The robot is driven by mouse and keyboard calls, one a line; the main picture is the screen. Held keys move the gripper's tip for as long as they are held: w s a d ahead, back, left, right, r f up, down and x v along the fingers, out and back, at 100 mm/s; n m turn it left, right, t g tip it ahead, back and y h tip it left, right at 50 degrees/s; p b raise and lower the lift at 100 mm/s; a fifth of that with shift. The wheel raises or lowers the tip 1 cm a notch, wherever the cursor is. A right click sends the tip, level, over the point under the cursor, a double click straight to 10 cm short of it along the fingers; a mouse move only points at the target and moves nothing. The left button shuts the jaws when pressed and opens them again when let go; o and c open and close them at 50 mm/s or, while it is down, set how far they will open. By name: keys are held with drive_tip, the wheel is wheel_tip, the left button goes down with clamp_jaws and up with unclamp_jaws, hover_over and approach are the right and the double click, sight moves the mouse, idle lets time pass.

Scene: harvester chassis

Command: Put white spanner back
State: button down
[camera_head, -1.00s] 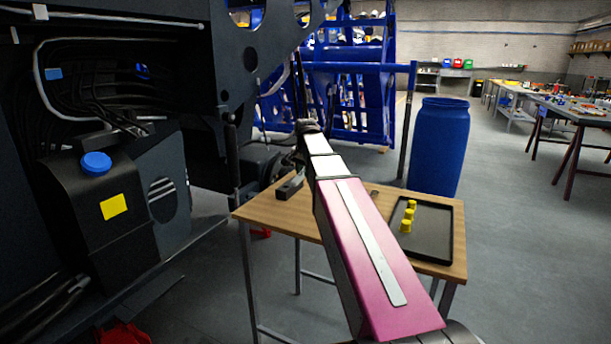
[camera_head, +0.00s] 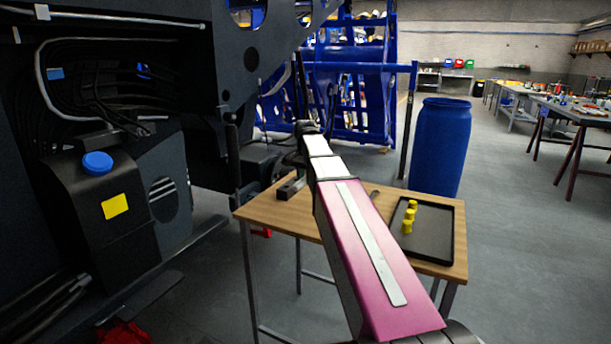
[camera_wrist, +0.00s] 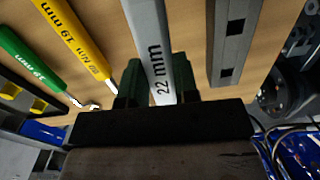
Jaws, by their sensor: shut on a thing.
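The white spanner (camera_wrist: 145,25), marked "22 mm", runs from the top edge of the wrist view down between the green fingers of my gripper (camera_wrist: 157,82). My gripper is shut on it, above the wooden table (camera_wrist: 195,20). The spanner's far end is out of the frame and its near end is hidden by my gripper. I cannot tell whether the spanner touches the table. In the head view my arm hides the gripper and the spanner.
A yellow spanner (camera_wrist: 75,38) and a green spanner (camera_wrist: 28,60) lie to the left. A grey slotted bar (camera_wrist: 235,40) is close on the right. On the table's right side in the head view is a black tray (camera_head: 440,235) with yellow pieces (camera_head: 408,216). A blue barrel (camera_head: 440,145) stands behind.

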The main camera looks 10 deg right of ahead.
sight(306, 201)
drive_tip(key=shift+f, duration=3.3)
drive_tip(key=c, duration=0.8)
unclamp_jaws()
wheel_tip(306, 201, up, 11)
drive_tip(key=shift+f, duration=0.1)
